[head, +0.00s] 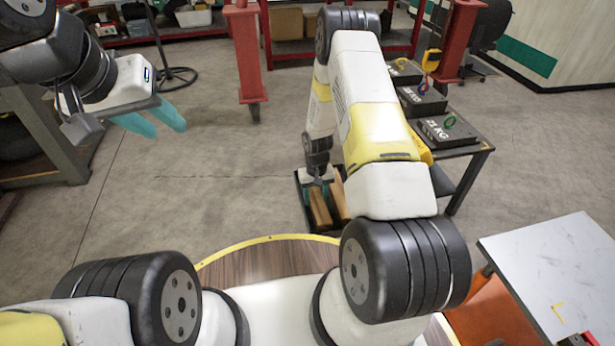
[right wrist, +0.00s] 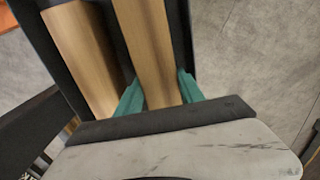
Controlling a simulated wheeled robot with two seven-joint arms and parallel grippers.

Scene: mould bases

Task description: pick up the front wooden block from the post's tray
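Two brown wooden blocks lie side by side in a dark tray below my right arm: a left block (head: 320,207) and a right block (head: 339,197). My right gripper (head: 318,182) is low at the far end of the left block. In the right wrist view, my gripper's teal fingers (right wrist: 161,92) stand on either side of one block (right wrist: 150,50). They are very close to its sides; whether they press on it is unclear. The other block (right wrist: 85,55) lies to the left, outside the fingers. My left gripper (head: 155,120) is open and empty, high at the left.
The tray's dark wall (right wrist: 182,40) runs close beside the straddled block. A dark bench with weights (head: 448,130) stands to the right of my right arm. A pale-topped table (head: 550,265) is at the lower right. The floor left of the tray is clear.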

